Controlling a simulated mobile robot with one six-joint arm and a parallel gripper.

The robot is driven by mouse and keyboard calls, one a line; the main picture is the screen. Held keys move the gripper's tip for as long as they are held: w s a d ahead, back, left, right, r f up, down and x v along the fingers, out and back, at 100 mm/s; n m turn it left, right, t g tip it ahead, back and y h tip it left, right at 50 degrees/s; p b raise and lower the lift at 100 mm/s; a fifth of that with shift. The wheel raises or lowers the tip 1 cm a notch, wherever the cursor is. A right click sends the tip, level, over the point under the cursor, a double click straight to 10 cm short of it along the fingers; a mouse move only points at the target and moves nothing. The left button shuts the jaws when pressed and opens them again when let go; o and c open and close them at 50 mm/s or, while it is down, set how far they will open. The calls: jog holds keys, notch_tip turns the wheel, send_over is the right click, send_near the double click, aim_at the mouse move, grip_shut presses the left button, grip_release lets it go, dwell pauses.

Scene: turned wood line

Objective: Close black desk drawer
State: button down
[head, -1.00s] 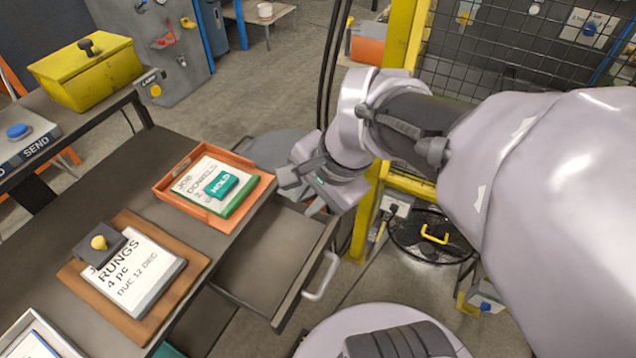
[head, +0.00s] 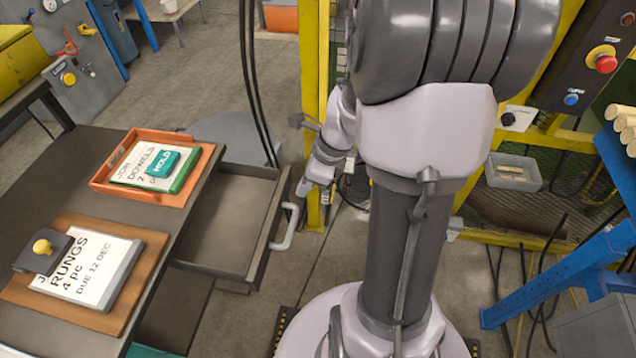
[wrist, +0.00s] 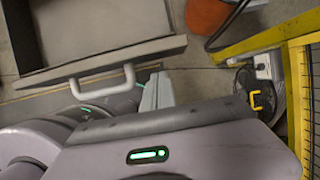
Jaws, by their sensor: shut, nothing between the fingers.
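The dark grey-black desk drawer (head: 232,212) is pulled out from under the right side of the desk, and its inside looks empty. Its pale loop handle (head: 289,226) is on the front panel, facing right. In the wrist view the drawer front (wrist: 100,60) and the handle (wrist: 104,84) show at the upper left. My gripper (head: 306,187) is shut and empty, in front of the drawer near the far end of its front panel. In the wrist view its fingertips (wrist: 155,92) appear just right of the handle. I cannot tell whether they touch it.
The desktop (head: 95,160) holds an orange tray (head: 100,184) with a job card, and a brown board (head: 140,285) with a RUNGS card. A yellow post (head: 314,100) and mesh fence stand behind my gripper. Bare floor (head: 300,260) lies right of the drawer.

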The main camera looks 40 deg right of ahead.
jog(key=shift+w+a, duration=0.6)
jog(key=shift+w, duration=0.1)
jog(key=shift+r, duration=0.1)
jog(key=p, duration=0.4)
send_near(235, 186)
jog(key=x, duration=0.5)
jog(key=shift+a, duration=0.1)
